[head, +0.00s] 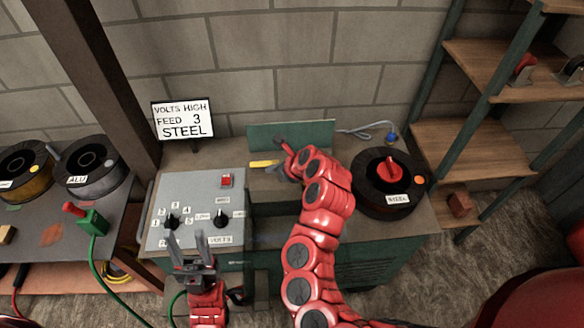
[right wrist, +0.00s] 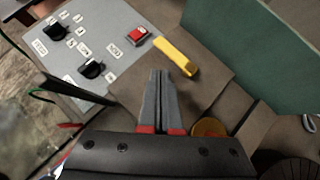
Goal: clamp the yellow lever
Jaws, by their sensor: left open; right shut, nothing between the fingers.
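The yellow lever (head: 263,164) is a short flat bar at the back of the machine top, right of the grey control panel. In the right wrist view the yellow lever (right wrist: 177,55) lies ahead of the fingertips and slightly right, apart from them. My right gripper (right wrist: 158,76) is shut and empty, its fingers pressed together. In the head view my right gripper (head: 283,162) is just right of the lever, partly hidden by its own arm. My left gripper (head: 186,240) is open and empty over the front of the control panel.
The grey control panel (head: 187,188) has a red switch (head: 227,181) and two black knobs. A green plate (head: 290,135) stands behind the lever. A black spool (head: 389,183) labelled STEEL stands at right. A sign (head: 184,120) reads VOLTS HIGH, FEED 3, STEEL.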

